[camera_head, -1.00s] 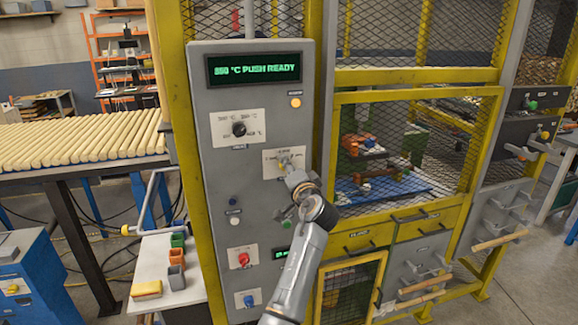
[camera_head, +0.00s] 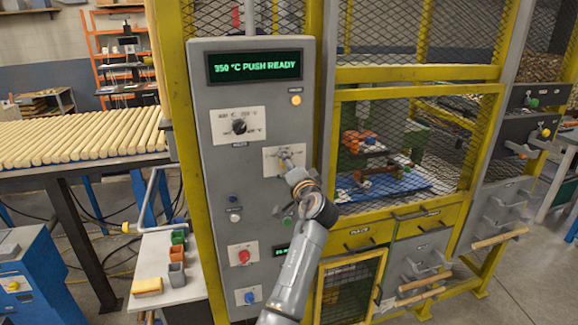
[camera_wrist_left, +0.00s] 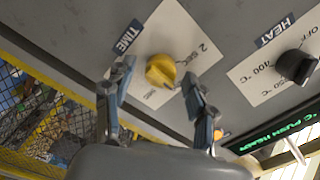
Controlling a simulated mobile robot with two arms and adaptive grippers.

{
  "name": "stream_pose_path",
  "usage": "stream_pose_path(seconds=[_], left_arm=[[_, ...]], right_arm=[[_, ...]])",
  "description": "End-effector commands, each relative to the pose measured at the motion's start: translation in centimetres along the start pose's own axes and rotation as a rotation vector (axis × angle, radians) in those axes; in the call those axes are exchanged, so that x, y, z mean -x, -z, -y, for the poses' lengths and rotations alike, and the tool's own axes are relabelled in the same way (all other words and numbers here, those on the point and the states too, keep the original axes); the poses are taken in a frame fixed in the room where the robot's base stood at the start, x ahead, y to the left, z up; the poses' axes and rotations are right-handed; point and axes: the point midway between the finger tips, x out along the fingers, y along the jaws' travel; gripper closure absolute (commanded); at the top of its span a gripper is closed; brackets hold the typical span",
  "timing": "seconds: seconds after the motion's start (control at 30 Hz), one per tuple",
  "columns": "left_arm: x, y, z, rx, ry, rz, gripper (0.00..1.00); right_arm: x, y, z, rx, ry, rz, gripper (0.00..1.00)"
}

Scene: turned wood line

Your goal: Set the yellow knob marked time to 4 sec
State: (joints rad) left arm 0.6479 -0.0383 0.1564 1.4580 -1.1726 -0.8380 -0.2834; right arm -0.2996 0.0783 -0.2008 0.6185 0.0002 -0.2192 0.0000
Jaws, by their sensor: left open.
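The yellow knob (camera_wrist_left: 161,71) marked TIME sits on a white plate (camera_head: 272,158) on the grey control panel. In the left wrist view it lies between the two fingers of my left gripper (camera_wrist_left: 156,76), which is open, one finger on each side. I cannot tell if the fingers touch it. Near the knob I read "2 SEC"; other marks on its plate are hidden or too small. In the head view my left gripper (camera_head: 288,163) is at the time plate and hides the knob. My right gripper is not in view.
A black HEAT knob (camera_head: 239,127) sits above the time plate and shows in the wrist view (camera_wrist_left: 296,66). A display (camera_head: 254,67) reads "350 °C PUSH READY". A red knob (camera_head: 244,257) and a blue knob (camera_head: 249,298) are lower. A yellow mesh guard (camera_head: 415,130) stands right.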

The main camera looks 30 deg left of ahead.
Motion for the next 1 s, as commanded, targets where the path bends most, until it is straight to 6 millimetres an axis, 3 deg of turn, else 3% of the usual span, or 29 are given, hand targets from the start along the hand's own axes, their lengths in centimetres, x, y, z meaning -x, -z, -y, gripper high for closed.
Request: stream_pose_path(seconds=[0.5, 1.0], left_arm=[[6.8, 0.0, -0.1, 0.000, -0.001, 0.000, 0.44], [7.4, 0.0, 0.0, -0.001, 0.000, 0.000, 0.44]], right_arm=[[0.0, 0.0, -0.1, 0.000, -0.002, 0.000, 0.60], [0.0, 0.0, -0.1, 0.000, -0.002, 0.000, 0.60]])
